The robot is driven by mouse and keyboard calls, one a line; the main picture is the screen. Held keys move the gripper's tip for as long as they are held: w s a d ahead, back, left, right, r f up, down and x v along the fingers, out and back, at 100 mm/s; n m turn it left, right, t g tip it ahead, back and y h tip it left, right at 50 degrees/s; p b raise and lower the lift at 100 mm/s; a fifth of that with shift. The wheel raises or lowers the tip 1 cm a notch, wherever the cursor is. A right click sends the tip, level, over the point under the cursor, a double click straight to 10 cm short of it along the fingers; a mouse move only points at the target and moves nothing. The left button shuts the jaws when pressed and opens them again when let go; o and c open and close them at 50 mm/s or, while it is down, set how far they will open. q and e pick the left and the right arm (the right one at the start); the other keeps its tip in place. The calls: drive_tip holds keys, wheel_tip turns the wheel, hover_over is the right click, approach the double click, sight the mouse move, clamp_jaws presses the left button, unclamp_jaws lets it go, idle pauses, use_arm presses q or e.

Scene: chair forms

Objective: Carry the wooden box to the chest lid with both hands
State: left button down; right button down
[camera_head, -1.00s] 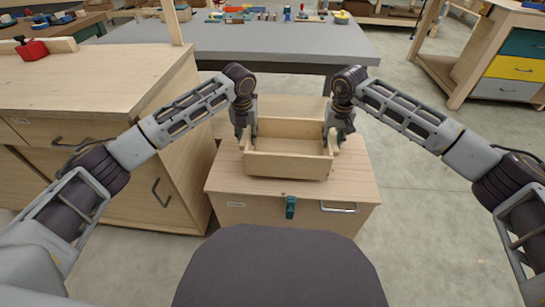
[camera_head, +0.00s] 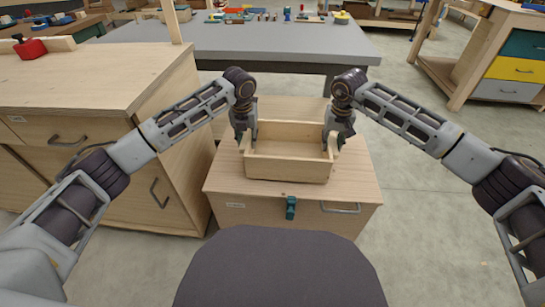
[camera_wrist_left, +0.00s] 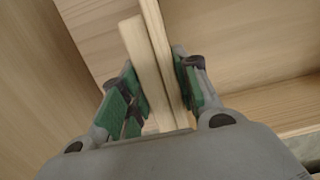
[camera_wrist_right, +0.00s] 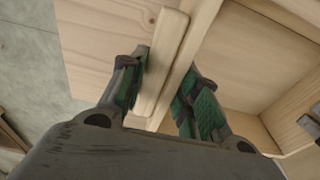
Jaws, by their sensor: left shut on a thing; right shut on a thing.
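The open wooden box (camera_head: 287,169) is at the top of the chest lid (camera_head: 228,178) in the head view. Whether it touches the lid or hovers just above it, I cannot tell. It looks level and empty. My left gripper (camera_head: 246,143) is shut on the box's left end, and the left wrist view shows its green pads on both sides of the wooden end piece (camera_wrist_left: 150,70). My right gripper (camera_head: 335,143) is shut on the right end, whose end piece (camera_wrist_right: 165,65) sits between the pads in the right wrist view.
The chest front has a green latch (camera_head: 291,208) and a metal handle (camera_head: 340,208). A wooden cabinet (camera_head: 90,75) stands close on the left. A grey table (camera_head: 290,45) with small items is behind. Open floor (camera_head: 430,190) lies to the right.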

use_arm(q)
drive_tip(key=shift+a+f+b, duration=0.2)
drive_tip(key=shift+f+b, duration=0.4)
drive_tip(key=shift+f, duration=0.05)
use_arm(e)
drive_tip(key=shift+d+f, duration=0.15)
drive_tip(key=shift+f, duration=0.45)
use_arm(q)
drive_tip(key=c, duration=1.3)
unclamp_jaws()
use_arm(e)
drive_tip(key=c, duration=1.3)
unclamp_jaws()
use_arm(q)
drive_tip(key=shift+o, duration=1.2)
drive_tip(key=shift+d, duration=0.1)
use_arm(e)
drive_tip(key=shift+o, duration=1.2)
use_arm(q)
drive_tip(key=shift+r, duration=0.2)
wheel_tip(320, 180, up, 12)
drive_tip(key=s, duration=0.1)
drive_tip(key=shift+s+f, duration=0.15)
drive_tip(key=shift+s, duration=0.05)
use_arm(e)
drive_tip(key=shift+r, duration=0.15)
wheel_tip(320, 180, up, 12)
drive_tip(key=s, duration=0.1)
drive_tip(key=shift+s, duration=0.25)
